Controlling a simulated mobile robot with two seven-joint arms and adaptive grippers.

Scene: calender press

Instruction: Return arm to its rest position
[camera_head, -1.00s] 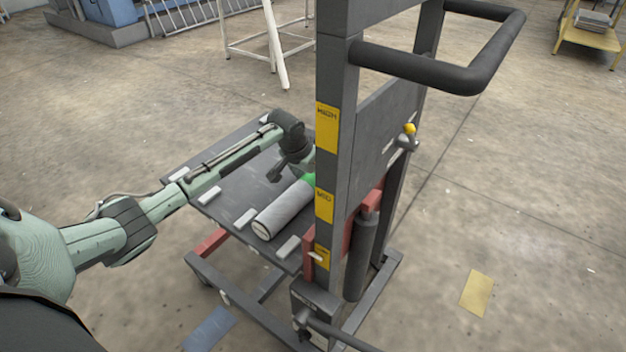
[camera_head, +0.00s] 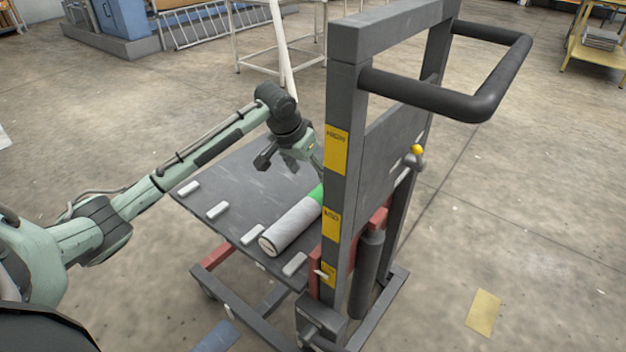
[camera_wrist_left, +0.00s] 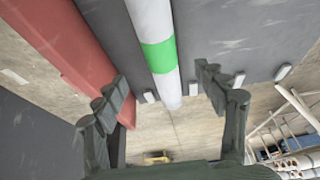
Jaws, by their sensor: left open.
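My left arm reaches in from the left, and its gripper (camera_head: 284,163) is open and empty above the lift cart's platform (camera_head: 215,188). A grey-white roll (camera_head: 292,228) with a green band lies on the platform, its far end hidden behind the cart's upright post. In the left wrist view the roll (camera_wrist_left: 159,55) shows below the spread fingers (camera_wrist_left: 163,88), with a clear gap on both sides. The fingers are apart from the roll. My right gripper is not in view.
The cart's grey mast (camera_head: 343,165) and black push handle (camera_head: 470,98) stand close to the right of my gripper. Small light blocks (camera_head: 218,210) line the platform edge. A white stand (camera_head: 283,62) is behind. Open floor lies to the left.

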